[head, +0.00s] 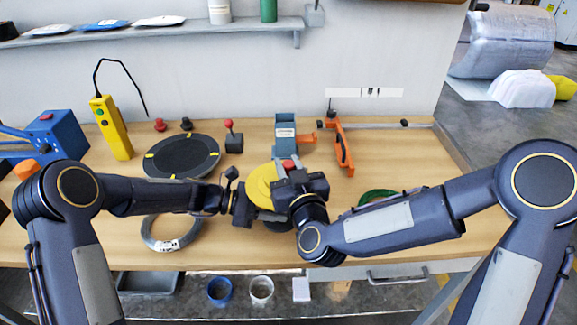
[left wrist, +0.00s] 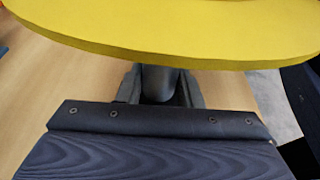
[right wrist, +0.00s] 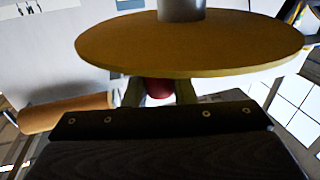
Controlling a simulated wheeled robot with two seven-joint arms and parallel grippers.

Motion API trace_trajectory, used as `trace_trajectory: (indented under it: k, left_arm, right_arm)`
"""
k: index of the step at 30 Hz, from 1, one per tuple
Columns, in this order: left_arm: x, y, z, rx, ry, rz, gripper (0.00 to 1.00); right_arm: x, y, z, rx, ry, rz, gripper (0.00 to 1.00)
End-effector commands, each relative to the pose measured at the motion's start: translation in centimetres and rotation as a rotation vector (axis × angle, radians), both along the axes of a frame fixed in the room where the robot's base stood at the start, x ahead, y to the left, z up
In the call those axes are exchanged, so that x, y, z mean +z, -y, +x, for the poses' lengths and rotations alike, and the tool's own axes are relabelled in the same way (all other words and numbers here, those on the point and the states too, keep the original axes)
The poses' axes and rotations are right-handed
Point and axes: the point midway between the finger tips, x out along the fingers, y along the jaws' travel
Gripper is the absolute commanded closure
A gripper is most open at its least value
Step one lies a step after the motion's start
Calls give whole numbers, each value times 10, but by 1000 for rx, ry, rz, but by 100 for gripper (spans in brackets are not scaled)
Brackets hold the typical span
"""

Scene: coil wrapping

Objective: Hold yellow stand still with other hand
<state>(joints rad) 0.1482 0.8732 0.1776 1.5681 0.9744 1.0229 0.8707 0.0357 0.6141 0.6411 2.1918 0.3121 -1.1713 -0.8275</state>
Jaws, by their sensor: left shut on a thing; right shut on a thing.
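The yellow stand (head: 260,184) is at the front middle of the table, with a round yellow disc partly hidden by my right gripper. My left gripper (head: 245,205) comes from the left and is shut on the stand's grey post (left wrist: 158,82), just under the disc's edge, which also shows in the left wrist view (left wrist: 180,40). My right gripper (head: 290,183) is shut on a red part (right wrist: 159,88) on the other face of the disc from the grey post (right wrist: 181,10). A bit of this red part shows in the head view (head: 289,165).
A grey ring coil (head: 160,243) lies left of the stand, partly under my left arm. A black round plate (head: 182,158) with yellow marks lies behind it. A blue holder (head: 285,132) and an orange tool (head: 343,150) stand behind. A green coil (head: 375,196) is partly behind my right arm.

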Motion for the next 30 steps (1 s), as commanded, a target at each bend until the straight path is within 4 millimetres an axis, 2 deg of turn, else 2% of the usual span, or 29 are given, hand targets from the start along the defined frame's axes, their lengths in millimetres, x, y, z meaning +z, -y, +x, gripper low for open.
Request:
trace_trajectory:
  k: [30]
  left_arm:
    - [0,0,-1,-3,-2,0,80]
  right_arm:
    - [3,2,3,820,13,0,99]
